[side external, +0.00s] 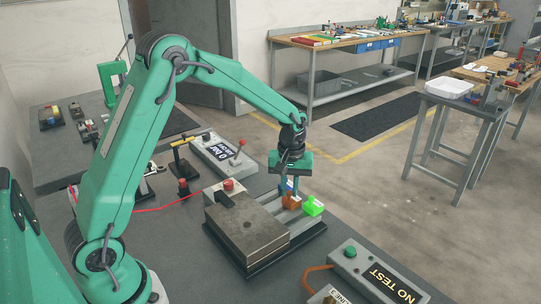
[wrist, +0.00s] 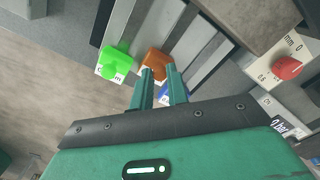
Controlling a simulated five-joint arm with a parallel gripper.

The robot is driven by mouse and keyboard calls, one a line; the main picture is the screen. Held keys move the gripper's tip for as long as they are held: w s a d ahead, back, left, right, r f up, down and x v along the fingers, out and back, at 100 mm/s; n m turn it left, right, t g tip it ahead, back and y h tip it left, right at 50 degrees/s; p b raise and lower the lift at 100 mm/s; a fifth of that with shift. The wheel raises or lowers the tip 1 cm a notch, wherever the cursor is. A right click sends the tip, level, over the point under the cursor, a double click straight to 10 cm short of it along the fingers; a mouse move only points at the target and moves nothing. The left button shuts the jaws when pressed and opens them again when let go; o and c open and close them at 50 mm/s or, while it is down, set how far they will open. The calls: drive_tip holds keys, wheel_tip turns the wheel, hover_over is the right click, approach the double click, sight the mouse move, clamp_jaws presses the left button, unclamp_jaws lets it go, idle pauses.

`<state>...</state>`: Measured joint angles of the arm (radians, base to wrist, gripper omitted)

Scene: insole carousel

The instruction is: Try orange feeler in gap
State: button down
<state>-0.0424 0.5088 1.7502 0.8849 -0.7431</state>
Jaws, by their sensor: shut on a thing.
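My gripper (side external: 290,191) points down at the right side of the grey metal block (side external: 246,222). In the wrist view, my gripper's (wrist: 158,70) fingertips are closed on the orange feeler (wrist: 153,62), whose handle shows between and beyond them. In the side view the orange feeler (side external: 292,201) sits low under the fingers. A green feeler (side external: 313,206) lies beside it, to the right; it shows at left in the wrist view (wrist: 114,62). A blue feeler (wrist: 168,97) is partly hidden by the fingers. I cannot make out the gap itself.
Grey rails (side external: 303,229) run beside the block on a black base. A red knob (side external: 228,185) stands at the block's back.

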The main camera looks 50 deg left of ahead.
drive_tip(key=c, duration=1.4)
unclamp_jaws()
drive_tip(key=shift+o, duration=0.2)
drive_tip(key=shift+w+r, duration=0.1)
drive_tip(key=shift+r, duration=3.85)
